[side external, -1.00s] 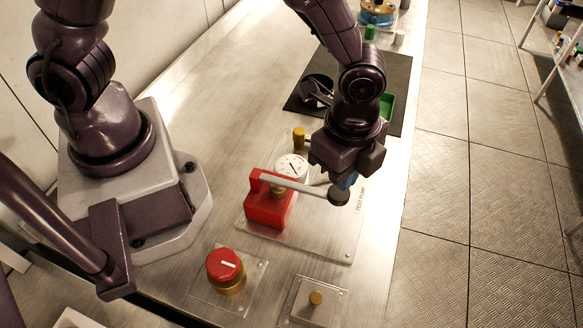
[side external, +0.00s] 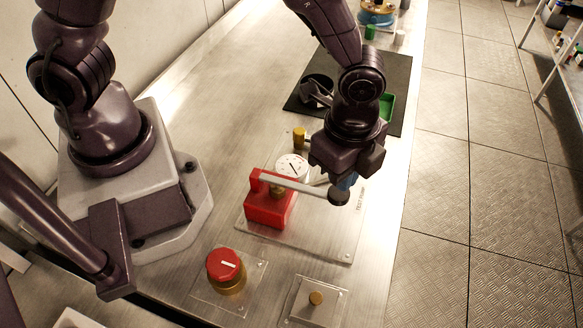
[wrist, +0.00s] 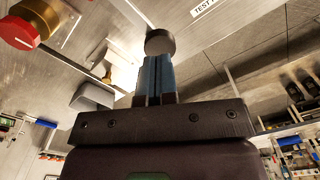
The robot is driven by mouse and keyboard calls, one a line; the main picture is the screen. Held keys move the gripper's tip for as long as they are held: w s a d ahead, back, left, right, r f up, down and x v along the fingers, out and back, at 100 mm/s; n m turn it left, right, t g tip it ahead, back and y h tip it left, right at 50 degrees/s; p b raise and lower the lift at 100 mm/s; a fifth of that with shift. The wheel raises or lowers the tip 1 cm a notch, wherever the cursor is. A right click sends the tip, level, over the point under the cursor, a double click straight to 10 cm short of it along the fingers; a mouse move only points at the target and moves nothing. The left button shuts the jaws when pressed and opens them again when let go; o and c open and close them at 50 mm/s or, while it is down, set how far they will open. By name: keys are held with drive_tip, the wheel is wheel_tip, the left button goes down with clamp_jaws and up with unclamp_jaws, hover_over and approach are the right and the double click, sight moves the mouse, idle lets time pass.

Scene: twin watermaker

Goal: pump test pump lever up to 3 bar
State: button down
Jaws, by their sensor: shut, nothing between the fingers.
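The test pump has a red body (side external: 268,205) on a clear plate, with a pale lever (side external: 292,184) reaching right to a dark round knob (side external: 338,196). A white dial gauge (side external: 292,167) stands behind the lever; its needle is too small to read. My gripper (side external: 345,182) is at the knob end of the lever. In the wrist view the blue fingers (wrist: 154,78) are shut together with nothing between them, and their tips are at the dark knob (wrist: 160,42). Whether they touch it I cannot tell.
A brass fitting (side external: 299,137) stands near the gauge.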

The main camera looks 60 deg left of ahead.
sight(339, 192)
drive_tip(key=shift+f, duration=2.65)
drive_tip(key=shift+r, duration=2.8)
drive_tip(key=shift+f, duration=0.1)
idle(1.5)
idle(0.4)
